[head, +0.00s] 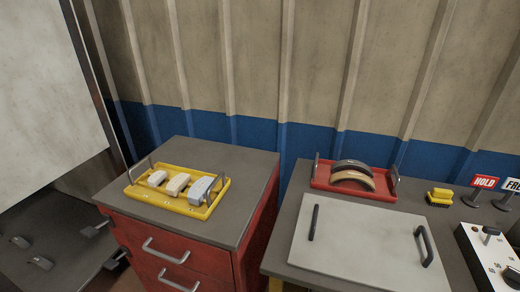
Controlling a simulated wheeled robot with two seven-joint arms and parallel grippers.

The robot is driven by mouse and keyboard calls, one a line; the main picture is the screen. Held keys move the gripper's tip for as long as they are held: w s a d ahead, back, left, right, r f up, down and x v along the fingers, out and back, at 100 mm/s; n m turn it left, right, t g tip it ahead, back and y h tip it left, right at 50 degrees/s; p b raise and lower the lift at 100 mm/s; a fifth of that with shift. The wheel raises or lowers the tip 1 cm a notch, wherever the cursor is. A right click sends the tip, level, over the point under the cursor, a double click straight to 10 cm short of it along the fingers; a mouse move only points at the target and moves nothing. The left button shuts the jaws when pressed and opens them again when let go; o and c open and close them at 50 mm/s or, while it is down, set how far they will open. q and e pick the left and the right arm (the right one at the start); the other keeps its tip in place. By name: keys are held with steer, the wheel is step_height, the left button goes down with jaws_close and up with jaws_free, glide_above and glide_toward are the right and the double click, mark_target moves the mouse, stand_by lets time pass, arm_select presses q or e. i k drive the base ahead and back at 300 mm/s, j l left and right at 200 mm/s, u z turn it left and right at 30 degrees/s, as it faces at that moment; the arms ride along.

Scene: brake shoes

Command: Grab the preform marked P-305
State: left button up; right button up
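Three small blocks lie in a row in a yellow tray (161,201) with upright grey handles, on top of a red drawer cabinet. The left block (157,178) is off-white, the middle block (177,184) is cream, and the right block (201,188) is pale blue-grey and looks largest. They may be the preforms. No P-305 mark can be read on any of them at this size. Neither of my grippers shows in the head view.
Right of the cabinet (225,217), a grey bench holds a flat pale plate (355,245) with two dark handles. Behind it, a red tray (322,180) holds two curved shoes.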

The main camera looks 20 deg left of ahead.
mark_target(155, 180)
steer(key=u, duration=1.5)
steer(key=i+j+z, duration=0.25)
steer(key=z, duration=0.2)
steer(key=i+j+z, duration=0.15)
steer(key=j+z, duration=0.25)
steer(key=i+j+z, duration=0.1)
steer(key=j+z, duration=0.35)
steer(key=i+l, duration=0.05)
steer(key=l, duration=0.05)
